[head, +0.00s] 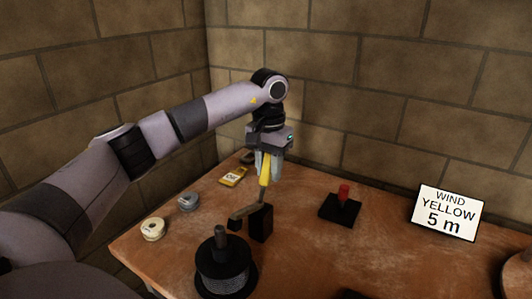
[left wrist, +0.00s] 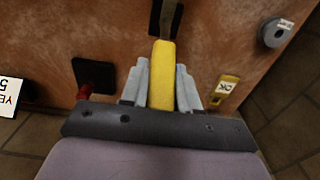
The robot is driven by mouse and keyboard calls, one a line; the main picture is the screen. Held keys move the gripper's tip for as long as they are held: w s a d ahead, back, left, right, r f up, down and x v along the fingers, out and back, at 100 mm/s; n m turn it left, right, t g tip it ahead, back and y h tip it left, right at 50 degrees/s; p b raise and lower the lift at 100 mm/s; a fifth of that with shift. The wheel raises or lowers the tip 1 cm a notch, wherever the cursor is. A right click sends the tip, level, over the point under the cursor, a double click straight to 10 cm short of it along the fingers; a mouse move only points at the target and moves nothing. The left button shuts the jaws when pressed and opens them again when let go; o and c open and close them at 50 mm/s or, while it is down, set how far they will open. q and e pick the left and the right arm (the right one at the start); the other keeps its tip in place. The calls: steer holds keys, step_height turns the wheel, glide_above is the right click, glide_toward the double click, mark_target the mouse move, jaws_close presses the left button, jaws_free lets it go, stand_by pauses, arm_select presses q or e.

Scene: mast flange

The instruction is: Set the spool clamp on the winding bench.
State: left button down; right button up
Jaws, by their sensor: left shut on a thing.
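My left gripper (head: 264,172) points down over the bench and is shut on the yellow handle (head: 265,166) of a lever. In the left wrist view the handle (left wrist: 162,75) stands between the fingers. Below it a thin metal lever runs to a dark block with a side arm (head: 262,222); this looks like the spool clamp. The dark lever (left wrist: 168,18) shows at the top of the left wrist view. Just left of and nearer than the block, a spool of grey line (head: 226,270) sits around an upright post. My right gripper is not in view.
The wooden bench (head: 315,250) has a red-knobbed post on a black plate (head: 341,207) at right. A sign reading "WIND YELLOW 5 m" (head: 447,212) stands further right. Small cream (head: 153,229) and grey (head: 188,201) spools and a yellow labelled item (head: 233,176) lie left.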

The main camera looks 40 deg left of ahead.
arm_select(q)
steer(key=shift+w+a+f+g+p, duration=0.1)
steer(key=shift+w+f+g+p, duration=0.15)
steer(key=shift+w+g, duration=0.25)
steer(key=shift+w+f+g+p, duration=0.2)
steer(key=shift+w+g, duration=0.15)
steer(key=shift+g, duration=0.25)
steer(key=shift+w+f, duration=0.1)
steer(key=c, duration=0.9)
jaws_free()
steer(key=shift+w+a+r, duration=0.1)
steer(key=shift+w+r, duration=0.15)
steer(key=shift+r, duration=0.9)
steer(key=shift+w+d+r, duration=0.1)
steer(key=shift+w+r, duration=0.15)
steer(key=shift+r, duration=0.9)
steer(key=shift+w+a+r, duration=0.1)
steer(key=shift+w+r, duration=0.15)
steer(key=shift+r, duration=0.9)
